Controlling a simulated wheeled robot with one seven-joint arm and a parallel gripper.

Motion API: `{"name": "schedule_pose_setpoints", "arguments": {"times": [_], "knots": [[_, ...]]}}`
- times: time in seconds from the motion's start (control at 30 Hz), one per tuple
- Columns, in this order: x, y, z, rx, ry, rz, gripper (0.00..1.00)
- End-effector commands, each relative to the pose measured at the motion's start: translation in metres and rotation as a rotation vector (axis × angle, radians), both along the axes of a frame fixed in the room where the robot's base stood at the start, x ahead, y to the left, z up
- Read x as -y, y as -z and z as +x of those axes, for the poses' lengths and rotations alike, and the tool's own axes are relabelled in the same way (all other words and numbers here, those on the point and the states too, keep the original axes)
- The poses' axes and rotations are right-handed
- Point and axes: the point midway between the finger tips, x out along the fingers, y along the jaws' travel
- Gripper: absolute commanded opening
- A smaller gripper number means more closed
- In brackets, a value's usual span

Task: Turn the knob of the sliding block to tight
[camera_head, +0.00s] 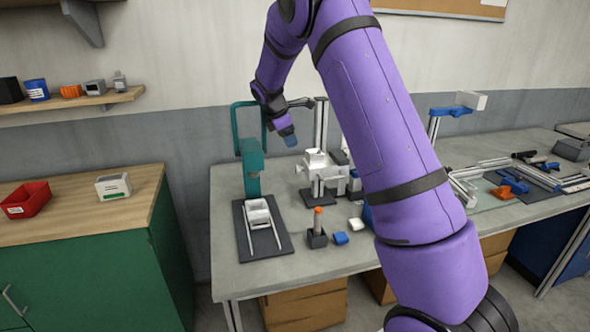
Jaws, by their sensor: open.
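My gripper (286,130) hangs from the purple arm above the bench, just right of the teal frame, with a blue tip pointing down. It is open, and I see nothing held. A white block (257,212) sits on two light rails on a dark base plate at the bench's left end. It may be the sliding block, but I cannot be sure. My gripper is above, behind and to the right of it. Another white block (316,158) is on a column fixture just below and right of the gripper. I cannot make out a knob or its setting.
A teal upright frame (251,168) stands behind the rails. An orange-topped post (318,222) in a dark holder and a small blue block (340,238) are near the bench's front edge. My arm hides the middle of the bench (275,275). Rails and tools lie at right.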

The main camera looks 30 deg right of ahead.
Motion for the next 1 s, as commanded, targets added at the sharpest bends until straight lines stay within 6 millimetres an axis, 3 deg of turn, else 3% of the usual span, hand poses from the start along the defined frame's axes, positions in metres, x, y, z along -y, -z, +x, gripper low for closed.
{"name": "schedule_pose_setpoints", "arguments": {"times": [0.33,0.6,0.8,1.0], "knots": [[0.0,0.065,-0.001,-0.003,0.0,0.0,0.62],[0.021,0.107,0.002,-0.002,0.003,0.001,0.62],[0.029,0.124,0.004,0.0,0.002,0.0,0.62],[0.031,0.129,0.005,0.001,0.001,0.001,0.62]]}}
